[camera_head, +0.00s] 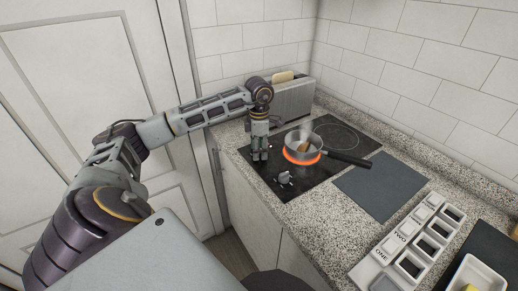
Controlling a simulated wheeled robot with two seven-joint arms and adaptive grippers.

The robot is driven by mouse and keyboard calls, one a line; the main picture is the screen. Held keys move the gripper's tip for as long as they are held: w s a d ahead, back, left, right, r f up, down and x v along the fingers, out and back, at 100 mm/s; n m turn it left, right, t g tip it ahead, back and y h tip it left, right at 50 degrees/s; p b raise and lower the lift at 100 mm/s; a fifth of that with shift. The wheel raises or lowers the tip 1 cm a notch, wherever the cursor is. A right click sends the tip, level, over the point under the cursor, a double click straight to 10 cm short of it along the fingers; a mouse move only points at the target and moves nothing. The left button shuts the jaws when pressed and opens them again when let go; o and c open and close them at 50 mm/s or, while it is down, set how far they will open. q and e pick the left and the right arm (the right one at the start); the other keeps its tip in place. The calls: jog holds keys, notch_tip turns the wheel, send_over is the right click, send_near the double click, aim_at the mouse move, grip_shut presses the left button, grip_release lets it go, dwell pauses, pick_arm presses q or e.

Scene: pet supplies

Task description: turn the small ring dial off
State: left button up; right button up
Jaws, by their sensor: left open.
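A black cooktop (315,174) is set into the speckled counter. Its front ring (302,157) glows orange under a metal pan (300,146). A second, larger ring (337,136) behind it is dark. A grey dial (284,178) sits at the cooktop's front edge; I cannot read its setting or tell which ring it serves. My left gripper (260,156) points down over the cooktop's left part, to the left of the pan and behind the visible dial. It is open, and it may hide another dial beneath it. My right gripper is not in view.
The pan's dark handle (350,159) points right. A toaster (293,99) with bread stands behind the cooktop. A dark grey mat (381,185) lies to its right. A white compartment tray (405,243) marked ONE and TWO is at the front right. Tiled walls close the back.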

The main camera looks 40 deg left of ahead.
pick_arm(q)
jog(key=c, duration=1)
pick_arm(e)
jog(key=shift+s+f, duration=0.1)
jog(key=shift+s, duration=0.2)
